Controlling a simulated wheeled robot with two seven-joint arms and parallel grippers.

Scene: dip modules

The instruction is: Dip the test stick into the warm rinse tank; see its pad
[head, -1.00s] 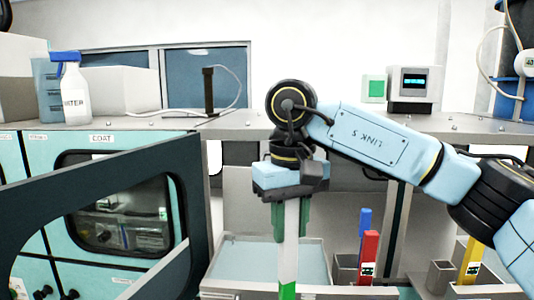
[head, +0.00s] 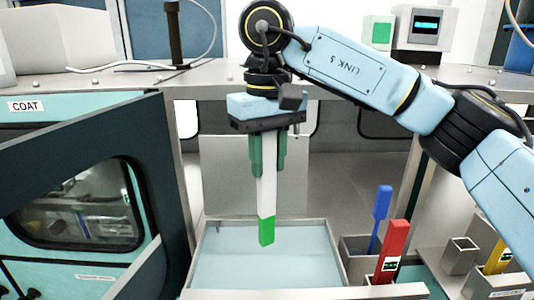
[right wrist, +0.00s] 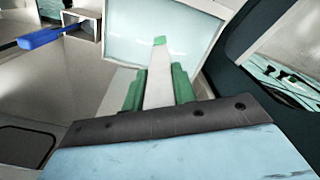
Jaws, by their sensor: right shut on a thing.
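My right gripper (head: 267,155) is shut on the test stick (head: 267,190), a white strip with a green pad (head: 266,231) at its lower end. The stick hangs nearly upright, and its pad shows green in front of the pale blue liquid of the tank (head: 326,236). I cannot tell whether the pad touches the liquid. In the right wrist view the green fingers grip the stick (right wrist: 158,75), with the tank (right wrist: 205,62) beyond its tip. My left gripper is out of view.
Blue (head: 380,215) and red (head: 390,250) sticks stand in holders right of the tank; a yellow stick (head: 498,254) is farther right. An open dark-framed door (head: 90,190) stands left of the tank. A metal shelf (head: 200,84) runs behind.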

